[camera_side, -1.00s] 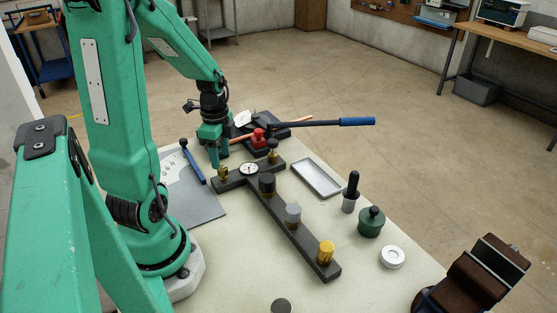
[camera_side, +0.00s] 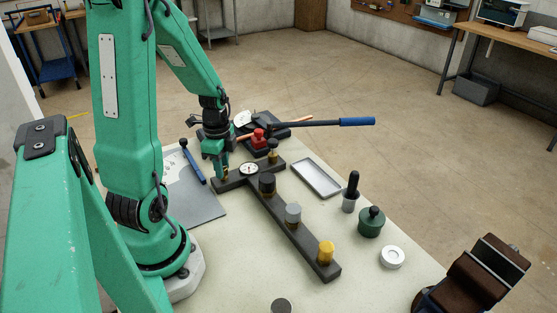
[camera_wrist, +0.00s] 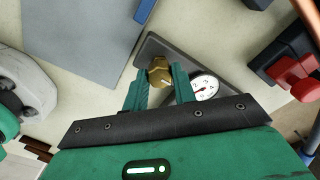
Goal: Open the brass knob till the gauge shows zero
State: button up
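The brass knob (camera_wrist: 160,73) is at the end of the dark manifold bar; in the side view its spot is mostly hidden behind my gripper (camera_side: 221,168). In the wrist view my gripper (camera_wrist: 159,80) has its two green fingers apart, one on each side of the knob, with a narrow gap visible at each side. The white round gauge (camera_wrist: 204,86) sits on the bar just right of the knob, partly behind the right finger. It also shows in the side view (camera_side: 249,169). Its needle is too small to read.
A red part (camera_side: 259,137) and a blue-handled lever (camera_side: 355,121) lie behind. A metal tray (camera_side: 316,179) is to the right.

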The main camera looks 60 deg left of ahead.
jog(key=shift+c, duration=1)
jog(key=shift+n, duration=0.3)
jog(key=n, duration=0.9)
jog(key=shift+n, duration=0.3)
jog(key=n, duration=0.4)
jog(key=shift+n, duration=0.3)
jog(key=n, duration=0.5)
